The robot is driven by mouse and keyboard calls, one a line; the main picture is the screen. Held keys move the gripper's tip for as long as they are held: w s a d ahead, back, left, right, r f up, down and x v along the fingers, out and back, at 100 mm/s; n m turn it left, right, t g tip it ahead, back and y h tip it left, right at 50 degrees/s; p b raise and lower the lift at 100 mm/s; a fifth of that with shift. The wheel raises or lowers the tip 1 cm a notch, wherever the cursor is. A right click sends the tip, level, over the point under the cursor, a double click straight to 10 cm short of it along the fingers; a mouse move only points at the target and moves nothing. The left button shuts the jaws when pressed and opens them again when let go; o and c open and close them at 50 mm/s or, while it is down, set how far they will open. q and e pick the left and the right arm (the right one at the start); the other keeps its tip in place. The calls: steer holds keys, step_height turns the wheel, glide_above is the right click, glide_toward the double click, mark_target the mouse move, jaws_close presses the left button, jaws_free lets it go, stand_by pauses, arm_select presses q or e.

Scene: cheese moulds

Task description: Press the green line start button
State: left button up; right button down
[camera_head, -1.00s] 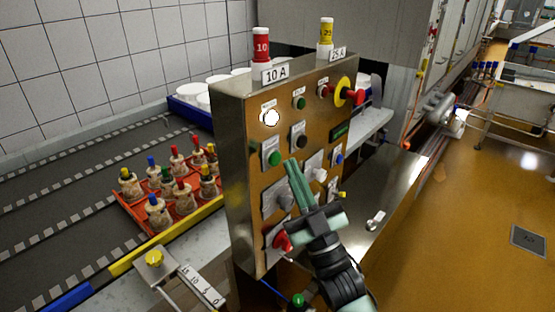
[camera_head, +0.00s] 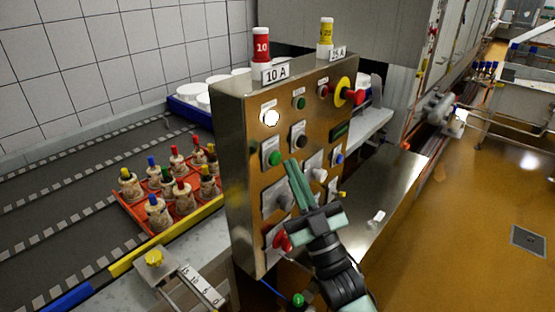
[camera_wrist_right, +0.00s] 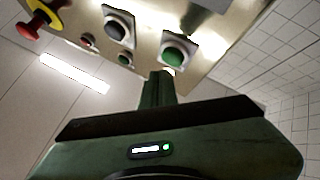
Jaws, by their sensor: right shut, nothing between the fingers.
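The large green button (camera_head: 274,158) sits on a square plate on the front of the metal control box (camera_head: 237,190), left of the middle. It also shows in the right wrist view (camera_wrist_right: 174,56). My right gripper (camera_head: 291,163) is shut and empty. Its fingertips are close to the green button, just right of it in the head view. In the right wrist view the fingertips (camera_wrist_right: 158,76) show just below the button. I cannot tell whether they touch the panel. My left gripper is not in view.
A black button (camera_head: 298,141), a small green lamp or button (camera_head: 299,102), a lit white lamp (camera_head: 271,117) and a red-and-yellow mushroom button (camera_head: 350,92) share the panel. Rotary switches lie below. An orange tray (camera_head: 130,212) of bottles stands on the belt at left.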

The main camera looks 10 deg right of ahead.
steer(key=shift+w+a, duration=0.1)
steer(key=shift+w, duration=0.05)
steer(key=shift+w+a, duration=0.15)
steer(key=shift+w, duration=0.05)
steer(key=shift+w+a, duration=0.3)
steer(key=shift+w, duration=0.05)
stand_by(0.9)
stand_by(0.3)
steer(key=shift+s+d, duration=0.55)
steer(key=shift+s, duration=0.2)
steer(key=s+d, duration=0.1)
steer(key=s, duration=0.1)
steer(key=s+d+p, duration=0.1)
steer(key=s+d, duration=0.1)
steer(key=shift+w+f, duration=0.1)
stand_by(0.7)
